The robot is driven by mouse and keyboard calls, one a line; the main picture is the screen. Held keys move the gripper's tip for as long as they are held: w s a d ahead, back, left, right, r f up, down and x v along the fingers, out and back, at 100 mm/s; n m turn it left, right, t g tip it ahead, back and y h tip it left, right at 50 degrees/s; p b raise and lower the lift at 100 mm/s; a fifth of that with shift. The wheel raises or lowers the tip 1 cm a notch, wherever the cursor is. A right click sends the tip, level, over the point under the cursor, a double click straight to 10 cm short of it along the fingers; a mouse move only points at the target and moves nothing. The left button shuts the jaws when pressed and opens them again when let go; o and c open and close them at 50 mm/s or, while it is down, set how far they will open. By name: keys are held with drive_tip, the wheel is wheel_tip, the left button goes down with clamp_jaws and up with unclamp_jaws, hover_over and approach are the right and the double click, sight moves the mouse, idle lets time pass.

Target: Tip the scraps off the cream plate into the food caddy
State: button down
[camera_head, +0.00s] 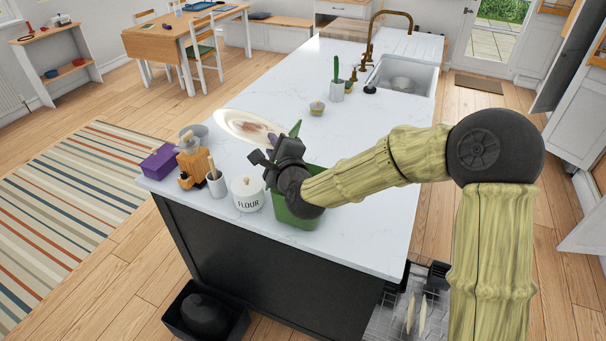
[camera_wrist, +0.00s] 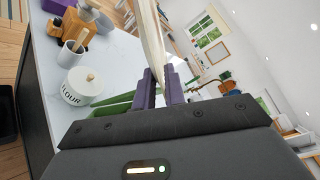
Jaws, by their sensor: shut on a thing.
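The cream plate (camera_head: 240,124) is held up above the worktop in the head view, tilted, with a brownish patch on its face; whether this is scraps or a pattern I cannot tell. My gripper (camera_head: 273,144) is shut on the plate's near edge. In the wrist view the plate (camera_wrist: 150,38) is seen almost edge-on between the purple fingers (camera_wrist: 160,88). The green food caddy (camera_head: 297,217) stands on the worktop under my wrist, partly hidden by it; its inside is mostly hidden. A green edge of it shows in the wrist view (camera_wrist: 112,107).
The white flour jar (camera_head: 247,195) stands close left of the caddy. A utensil pot (camera_head: 216,184), a wooden-and-black item (camera_head: 192,165) and a purple box (camera_head: 160,161) stand farther left. A small bowl (camera_head: 317,107) and a cactus pot (camera_head: 337,88) stand behind. The worktop's right side (camera_head: 375,215) is clear.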

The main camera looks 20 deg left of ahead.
drive_tip(key=shift+r, duration=0.2)
drive_tip(key=shift+w+d+m+p, duration=0.25)
drive_tip(key=shift+w+m+p, duration=0.05)
drive_tip(key=shift+w+p, duration=0.1)
drive_tip(key=shift+d+r, duration=0.1)
drive_tip(key=shift+r, duration=0.05)
drive_tip(key=shift+p, duration=0.3)
drive_tip(key=shift+w+d, duration=0.15)
drive_tip(key=shift+w, duration=0.1)
drive_tip(key=shift+r+m+p, duration=0.2)
drive_tip(key=shift+m+p, duration=0.2)
drive_tip(key=shift+p, duration=0.05)
drive_tip(key=shift+d, duration=0.1)
drive_tip(key=shift+w+d+p, duration=0.1)
drive_tip(key=shift+w+p, duration=0.2)
drive_tip(key=shift+r, duration=0.15)
